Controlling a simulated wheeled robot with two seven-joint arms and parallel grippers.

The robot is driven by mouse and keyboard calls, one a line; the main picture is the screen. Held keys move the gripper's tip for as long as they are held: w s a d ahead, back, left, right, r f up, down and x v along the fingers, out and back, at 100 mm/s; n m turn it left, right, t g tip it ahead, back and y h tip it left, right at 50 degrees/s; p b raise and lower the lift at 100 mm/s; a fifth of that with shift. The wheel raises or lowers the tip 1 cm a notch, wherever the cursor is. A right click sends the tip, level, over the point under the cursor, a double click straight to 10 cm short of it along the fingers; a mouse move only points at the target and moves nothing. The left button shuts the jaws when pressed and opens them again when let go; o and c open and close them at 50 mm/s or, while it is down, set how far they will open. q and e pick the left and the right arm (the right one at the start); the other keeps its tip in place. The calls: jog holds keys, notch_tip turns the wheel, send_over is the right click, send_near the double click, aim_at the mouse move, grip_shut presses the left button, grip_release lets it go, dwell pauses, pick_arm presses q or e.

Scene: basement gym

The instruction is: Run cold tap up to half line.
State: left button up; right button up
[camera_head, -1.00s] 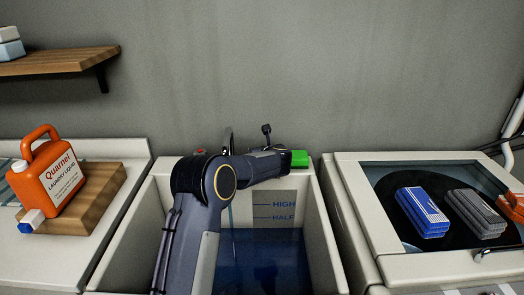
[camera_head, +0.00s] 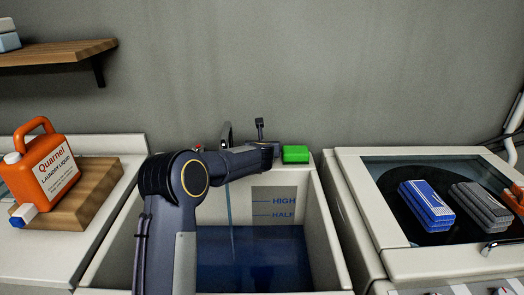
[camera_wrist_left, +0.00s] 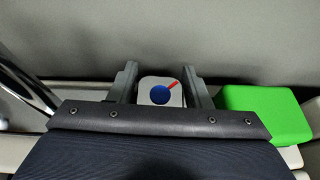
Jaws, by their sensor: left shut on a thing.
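My left gripper (camera_head: 274,150) reaches over the back of the sink. In the left wrist view its fingers are shut on the white cold tap knob (camera_wrist_left: 158,94), which has a blue dot and a red mark pointing to the upper right. A thin stream of water (camera_head: 229,205) falls from the spout (camera_head: 226,134) into the sink (camera_head: 324,240). Blue water (camera_head: 265,262) stands in the sink, its surface a little below the HALF line (camera_head: 282,215). The HIGH line (camera_head: 283,201) is above that. My right gripper is not in view.
A green block (camera_head: 295,154) sits on the sink's back ledge, just right of the gripper. A red-marked tap (camera_head: 198,148) is left of the spout. An orange laundry bottle (camera_head: 45,170) stands on a wooden board at left.

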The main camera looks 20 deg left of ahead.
pick_arm(q)
jog(key=shift+d+m+t+h, duration=0.15)
jog(key=shift+m+t+h, duration=0.25)
jog(key=shift+m+h, duration=0.9)
jog(key=shift+h, duration=0.5)
jog(key=o, duration=1)
jog(key=b+v, duration=0.2)
jog(key=v, duration=0.4)
jog(key=shift+s+d+r, duration=0.15)
jog(key=shift+s, duration=0.15)
jog(key=shift+s+d+r, duration=0.1)
jog(key=shift+s+r, duration=0.1)
jog(key=shift+s, duration=0.25)
